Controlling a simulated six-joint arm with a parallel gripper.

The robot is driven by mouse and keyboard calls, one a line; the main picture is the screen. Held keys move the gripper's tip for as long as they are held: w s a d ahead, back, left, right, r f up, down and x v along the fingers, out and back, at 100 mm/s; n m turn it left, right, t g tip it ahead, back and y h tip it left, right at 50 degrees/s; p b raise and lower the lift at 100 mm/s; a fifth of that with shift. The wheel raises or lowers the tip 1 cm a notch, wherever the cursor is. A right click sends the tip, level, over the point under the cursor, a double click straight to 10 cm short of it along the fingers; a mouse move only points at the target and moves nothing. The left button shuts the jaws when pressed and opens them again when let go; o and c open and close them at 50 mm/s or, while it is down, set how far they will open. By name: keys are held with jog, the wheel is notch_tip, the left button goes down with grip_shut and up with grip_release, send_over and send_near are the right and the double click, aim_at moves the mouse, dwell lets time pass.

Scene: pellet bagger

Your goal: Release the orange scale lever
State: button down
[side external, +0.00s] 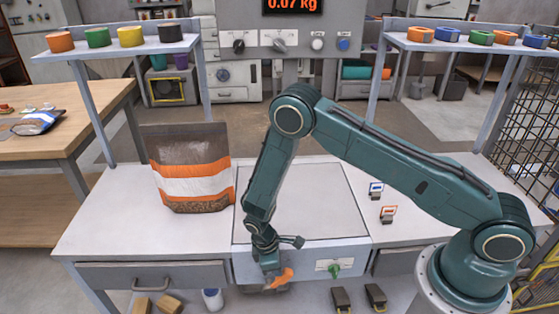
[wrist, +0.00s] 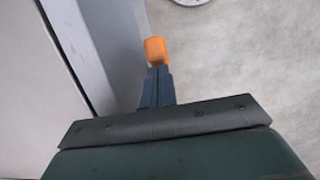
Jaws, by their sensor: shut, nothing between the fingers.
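The orange scale lever (side external: 281,278) sticks out at the front of the scale (side external: 246,266), below the white weighing plate. In the wrist view the orange lever (wrist: 155,50) shows just beyond my fingertips. My gripper (side external: 268,272) is at the front face of the scale, right beside the lever. My shut fingers (wrist: 157,75) hold nothing and point at the lever. I cannot tell whether they touch it. Part of the lever and its mount is hidden behind my gripper.
A partly filled bag (side external: 192,180) stands left of the weighing plate. Two small tagged clips (side external: 387,213) lie at the right. The display (side external: 293,5) reads 0.07 kg. A drawer (side external: 150,275) is at the left.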

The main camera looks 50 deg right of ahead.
jog(key=shift+s+d+f+g, duration=0.1)
jog(key=shift+s+d+g, duration=0.2)
jog(key=shift+s+d, duration=0.15)
jog(key=shift+w+a+r, duration=0.25)
jog(key=shift+w+a, duration=0.1)
jog(key=shift+a, duration=0.05)
jog(key=s+d+v, duration=0.1)
jog(key=s+v, duration=0.1)
jog(key=v, duration=0.9)
jog(key=shift+w+r, duration=0.2)
jog(key=shift+r, duration=0.15)
